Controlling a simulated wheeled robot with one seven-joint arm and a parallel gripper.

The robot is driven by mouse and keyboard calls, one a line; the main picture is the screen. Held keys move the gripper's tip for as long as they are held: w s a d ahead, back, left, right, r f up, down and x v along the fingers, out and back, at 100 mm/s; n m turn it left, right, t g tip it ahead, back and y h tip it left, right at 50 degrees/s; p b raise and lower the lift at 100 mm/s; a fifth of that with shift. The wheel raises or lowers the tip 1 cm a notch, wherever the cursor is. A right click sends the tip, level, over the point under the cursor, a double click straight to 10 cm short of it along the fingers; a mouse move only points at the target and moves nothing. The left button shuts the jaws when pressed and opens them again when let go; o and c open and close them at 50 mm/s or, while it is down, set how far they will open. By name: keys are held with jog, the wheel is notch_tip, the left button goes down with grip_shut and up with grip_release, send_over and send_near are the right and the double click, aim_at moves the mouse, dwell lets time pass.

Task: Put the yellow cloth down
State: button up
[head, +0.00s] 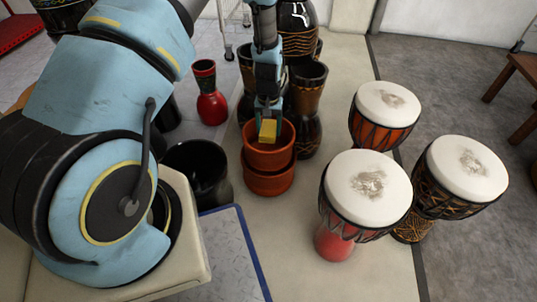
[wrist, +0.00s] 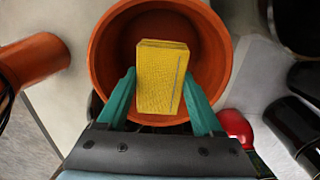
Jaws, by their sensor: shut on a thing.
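The yellow cloth (wrist: 161,78) is a small folded block. In the wrist view it sits between the two green fingers of my gripper (wrist: 163,92), which is shut on it. Below it is the open mouth of a round terracotta pot (wrist: 103,52). In the head view the cloth (head: 267,131) hangs from my gripper (head: 268,112) over the opening of the upper terracotta pot (head: 268,160), which is stacked on another terracotta pot (head: 268,184). I cannot tell whether the cloth touches the pot.
Several goblet drums with white heads (head: 366,188) stand to the right. Dark patterned vases (head: 308,110) stand close behind the pots, and a red vase (head: 212,105) is behind left. A black pot (head: 197,172) is at left. Pale floor in front of the pots is clear.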

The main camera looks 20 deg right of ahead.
aim_at(268, 147)
notch_tip(268, 147, down, 9)
jog(key=b, duration=0.2)
jog(key=shift+f+b, duration=0.15)
jog(key=shift+b, duration=0.2)
jog(key=shift+f, duration=0.15)
jog(key=o, duration=1.3)
